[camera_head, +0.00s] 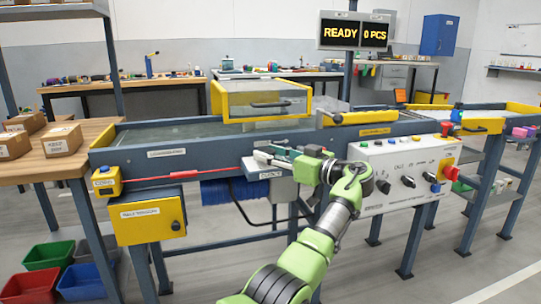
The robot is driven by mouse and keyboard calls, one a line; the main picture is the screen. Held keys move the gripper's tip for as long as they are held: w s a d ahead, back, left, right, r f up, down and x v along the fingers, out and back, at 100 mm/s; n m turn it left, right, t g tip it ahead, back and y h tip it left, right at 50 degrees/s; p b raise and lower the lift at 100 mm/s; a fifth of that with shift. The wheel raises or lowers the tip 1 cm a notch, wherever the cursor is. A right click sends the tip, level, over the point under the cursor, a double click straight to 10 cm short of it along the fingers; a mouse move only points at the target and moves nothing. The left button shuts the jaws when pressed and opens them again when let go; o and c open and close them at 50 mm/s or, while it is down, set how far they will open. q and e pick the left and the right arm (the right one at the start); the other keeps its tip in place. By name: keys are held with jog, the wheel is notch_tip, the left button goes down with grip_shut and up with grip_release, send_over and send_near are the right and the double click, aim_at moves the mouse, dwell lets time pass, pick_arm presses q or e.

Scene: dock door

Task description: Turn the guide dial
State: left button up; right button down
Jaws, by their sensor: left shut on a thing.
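My left gripper (268,159) reaches in on its green arm to the front rail of the conveyor (220,149). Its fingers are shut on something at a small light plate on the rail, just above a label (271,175). The guide dial itself is hidden behind the fingers, so its angle cannot be read. My right gripper is not in view.
The control panel (378,201) with black knobs and coloured buttons stands right of my gripper. A yellow-framed clear guard (262,101) sits on the conveyor. A yellow box (150,222) hangs below it at left. Small cartons (62,139) lie on the wooden table at left.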

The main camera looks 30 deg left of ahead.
pick_arm(q)
jog(key=shift+r, duration=0.15)
jog(key=o, duration=1.1)
jog(key=s+d, duration=0.1)
jog(key=d, duration=1)
jog(key=shift+s+d, duration=0.25)
jog(key=shift+d, duration=0.15)
